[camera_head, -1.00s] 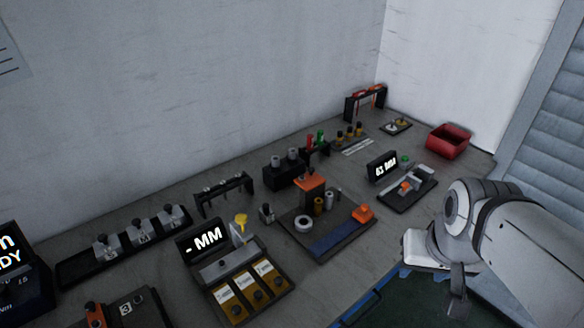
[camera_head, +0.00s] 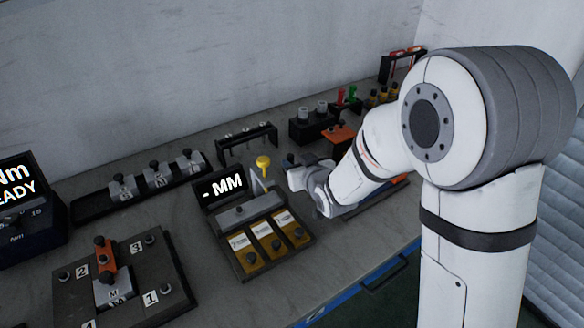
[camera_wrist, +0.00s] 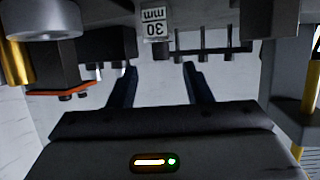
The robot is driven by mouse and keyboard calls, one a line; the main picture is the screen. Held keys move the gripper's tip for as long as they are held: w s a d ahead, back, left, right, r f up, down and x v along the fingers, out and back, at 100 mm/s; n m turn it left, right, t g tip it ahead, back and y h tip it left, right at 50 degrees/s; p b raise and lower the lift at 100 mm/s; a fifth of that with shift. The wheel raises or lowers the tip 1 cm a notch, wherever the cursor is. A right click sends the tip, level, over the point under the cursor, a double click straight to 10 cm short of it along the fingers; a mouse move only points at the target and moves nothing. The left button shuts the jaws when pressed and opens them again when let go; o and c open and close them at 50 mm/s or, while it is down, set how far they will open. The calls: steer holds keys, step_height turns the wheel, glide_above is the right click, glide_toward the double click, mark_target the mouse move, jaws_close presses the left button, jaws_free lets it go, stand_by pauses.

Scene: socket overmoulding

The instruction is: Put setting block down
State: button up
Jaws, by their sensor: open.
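A setting block (camera_wrist: 155,22) with an upside-down "30 mm" label shows at the top middle of the wrist view. My gripper (camera_wrist: 160,72) is open and empty; its two dark fingers are apart, with the block just past the tips and in line with the gap. I see no contact between them. In the head view my gripper (camera_head: 298,164) is low over the bench, just right of the gauge station (camera_head: 230,218) with the yellow knob. The block cannot be made out there, probably hidden behind the gripper.
A rack (camera_head: 246,144) stands behind the gripper. A row of M-marked blocks (camera_head: 140,186) is at the left, with a numbered fixture (camera_head: 125,280) in front. An orange-topped fixture (camera_head: 341,134) is partly hidden by my arm. Some bare bench lies in front of the gauge.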

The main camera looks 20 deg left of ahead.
mark_target(291, 157)
steer(key=shift+p+x, duration=0.55)
steer(key=shift+x, duration=3.3)
steer(key=shift+c, duration=0.6)
jaws_close()
